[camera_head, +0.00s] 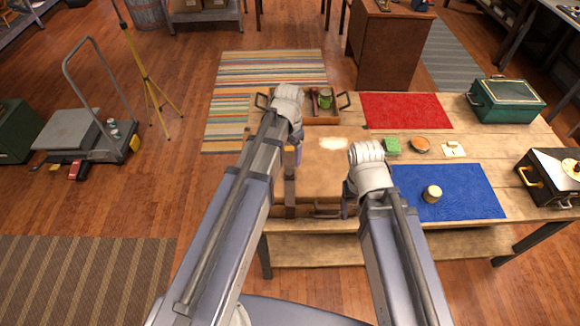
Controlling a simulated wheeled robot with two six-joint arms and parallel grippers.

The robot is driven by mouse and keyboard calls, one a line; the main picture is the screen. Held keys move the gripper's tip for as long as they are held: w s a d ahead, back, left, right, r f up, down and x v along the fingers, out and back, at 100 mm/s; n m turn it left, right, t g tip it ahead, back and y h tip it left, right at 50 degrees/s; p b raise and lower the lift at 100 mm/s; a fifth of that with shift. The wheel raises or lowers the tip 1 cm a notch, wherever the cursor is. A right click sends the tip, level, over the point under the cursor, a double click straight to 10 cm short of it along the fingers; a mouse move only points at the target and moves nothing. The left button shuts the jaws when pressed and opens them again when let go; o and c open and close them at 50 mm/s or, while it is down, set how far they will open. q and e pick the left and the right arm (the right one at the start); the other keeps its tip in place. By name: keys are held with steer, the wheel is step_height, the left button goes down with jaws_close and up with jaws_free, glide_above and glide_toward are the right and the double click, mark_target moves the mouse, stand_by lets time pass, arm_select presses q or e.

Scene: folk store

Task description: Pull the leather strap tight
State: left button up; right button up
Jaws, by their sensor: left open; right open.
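A brown leather-looking case (325,182) lies flat on the wooden table, with a handle (327,211) on its near side. A darker brown strap (290,190) runs down its left part toward the near edge. My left gripper (298,154) is open above the far left part of the case, by the far end of the visible strap. My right gripper (346,206) is open over the right side of the case, near the handle. My arms hide part of the case and strap, and I cannot tell whether either gripper touches them.
On the table (475,150) are a blue mat (470,190) with a round tin (432,194), a red mat (405,110), a wooden tray (320,119), a green block (392,147), an orange dish (420,145), a green box (507,100) and a black box (552,178).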

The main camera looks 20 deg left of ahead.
mark_target(289, 171)
arm_select(q)
steer(key=shift+w+f+b, duration=0.15)
steer(key=shift+f+b, duration=0.4)
steer(key=shift+f, duration=0.2)
step_height(289, 171, down, 6)
steer(key=b, duration=0.6)
steer(key=shift+f, duration=0.2)
jaws_close()
stand_by(0.5)
